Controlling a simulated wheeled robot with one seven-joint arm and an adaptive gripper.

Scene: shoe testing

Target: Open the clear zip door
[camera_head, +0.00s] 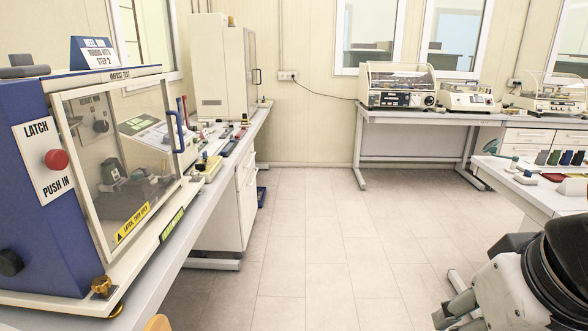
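A clear door (125,160) in a pale frame forms the front of the blue and white impact test machine on the left bench. It appears closed. A blue bar handle (176,132) stands at its right edge. A yellow label (132,222) along its bottom reads as "latch, then open". A red button (56,159) sits on the machine's blue side panel by the words "latch" and "push in". My gripper (452,314) is at the bottom right, far from the door. It is partly cut off by the frame, and its opening cannot be made out.
The left bench (200,200) carries small tools and a tall cream cabinet (222,70) with a black handle. Test machines (397,86) stand on the back bench. A white table (520,195) with small coloured items is at the right. The tiled floor (310,240) between is clear.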

